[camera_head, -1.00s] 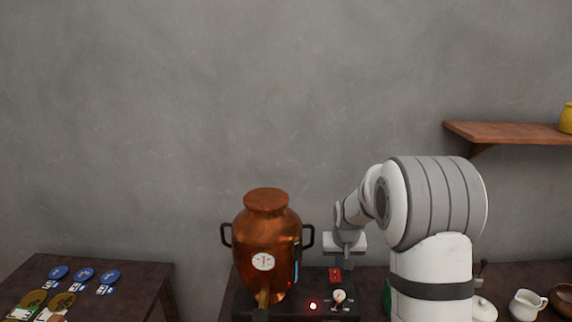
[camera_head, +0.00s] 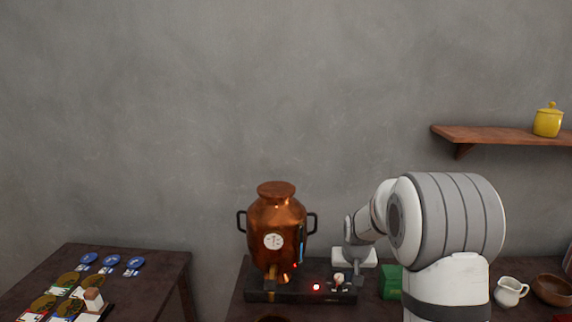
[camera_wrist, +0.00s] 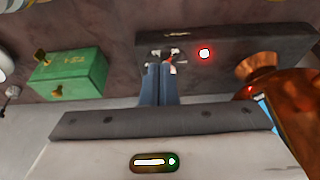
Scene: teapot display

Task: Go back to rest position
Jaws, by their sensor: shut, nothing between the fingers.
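My gripper (camera_wrist: 158,70) is shut and empty in the wrist view, its two blue-grey fingers side by side. The fingertips appear at or just in front of a small switch (camera_wrist: 168,55) on a dark base box (camera_wrist: 225,42); I cannot tell whether they touch. In the head view, the white hand hangs over the right end of that base, beside the copper urn (camera_head: 276,220), and the fingers are hard to make out. A red light (camera_head: 316,287) glows on the base.
A green box (camera_head: 391,282) stands right of the base. A white jug (camera_head: 509,292) and a brown bowl (camera_head: 553,290) are farther right. A shelf (camera_head: 490,134) with a yellow pot (camera_head: 547,121) is on the wall. The left table (camera_head: 165,262) holds blue discs (camera_head: 109,262).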

